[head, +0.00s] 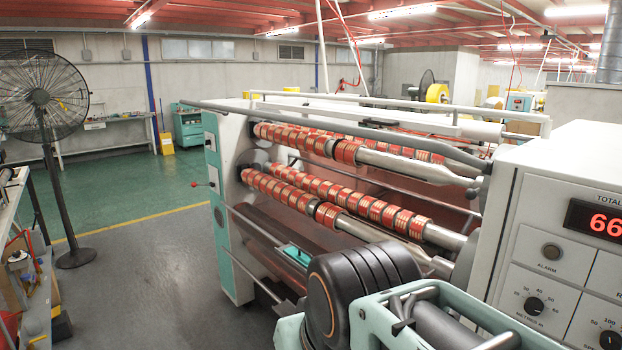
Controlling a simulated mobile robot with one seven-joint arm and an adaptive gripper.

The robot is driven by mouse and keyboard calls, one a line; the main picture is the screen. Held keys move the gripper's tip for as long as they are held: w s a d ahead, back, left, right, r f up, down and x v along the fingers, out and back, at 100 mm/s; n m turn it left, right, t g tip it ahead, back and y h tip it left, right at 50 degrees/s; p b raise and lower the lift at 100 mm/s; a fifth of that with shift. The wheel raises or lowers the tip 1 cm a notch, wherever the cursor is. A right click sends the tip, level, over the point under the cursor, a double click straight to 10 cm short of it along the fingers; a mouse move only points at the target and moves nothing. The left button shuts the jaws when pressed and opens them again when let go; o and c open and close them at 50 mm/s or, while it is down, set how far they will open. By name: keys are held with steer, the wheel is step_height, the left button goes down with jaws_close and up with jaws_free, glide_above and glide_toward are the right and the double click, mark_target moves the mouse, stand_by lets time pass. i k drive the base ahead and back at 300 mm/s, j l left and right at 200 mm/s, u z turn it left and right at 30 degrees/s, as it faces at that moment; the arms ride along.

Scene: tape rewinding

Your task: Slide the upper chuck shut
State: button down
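The upper shaft (300,138) of the rewinding machine runs from the left end frame toward the right, with several red-banded tape rolls on it. Its bare silver right part tapers toward the upper chuck (468,178), at the grey end fitting beside the control cabinet. From here I cannot tell whether the chuck is open or closed on the shaft end. Dark rounded parts, probably my own arm, fill the lower middle of the head view. I cannot make out my gripper's fingers, and nothing visible touches the chuck.
A lower shaft (290,195) with red rolls runs below. The control cabinet (540,255) with a red display stands at right. A fan (42,98) stands at left. Floor (150,265) left of the machine is open.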

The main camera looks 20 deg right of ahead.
mark_target(477, 189)
steer(key=z, duration=1.65)
